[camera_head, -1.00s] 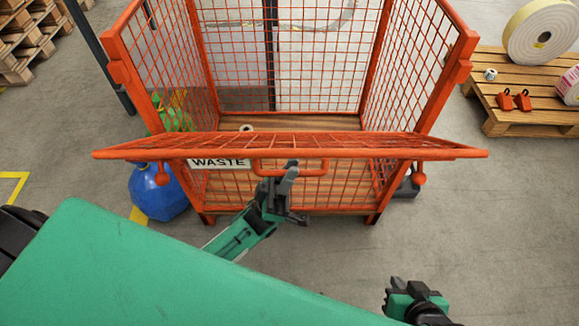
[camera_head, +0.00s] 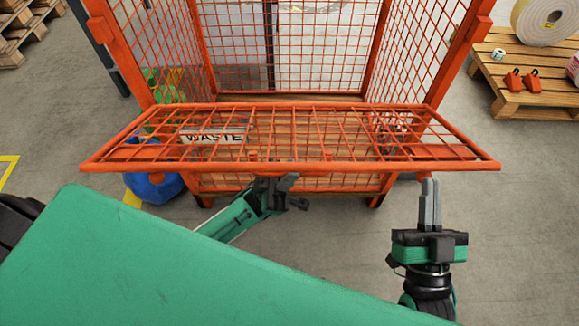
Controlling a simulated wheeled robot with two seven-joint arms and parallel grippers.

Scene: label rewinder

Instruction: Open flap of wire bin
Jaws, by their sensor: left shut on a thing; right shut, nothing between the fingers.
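The orange wire bin (camera_head: 376,58) stands ahead of me. Its mesh flap (camera_head: 312,133) lies across the front, tilted, with its near edge lower and towards me. The white WASTE sign (camera_head: 212,136) shows through the mesh. My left gripper (camera_head: 286,184) is just under the middle of the flap's near edge, shut on the flap's handle, which is mostly hidden by the edge bar. My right gripper (camera_head: 430,190) is shut and empty, pointing up, just below the right end of the near edge; I cannot tell whether it touches the flap.
A blue round object (camera_head: 155,187) is on the floor by the bin's left side. A wooden pallet (camera_head: 535,70) with a large roll (camera_head: 545,20) and small orange pieces (camera_head: 522,80) stands at the right. The floor at the lower right is clear.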

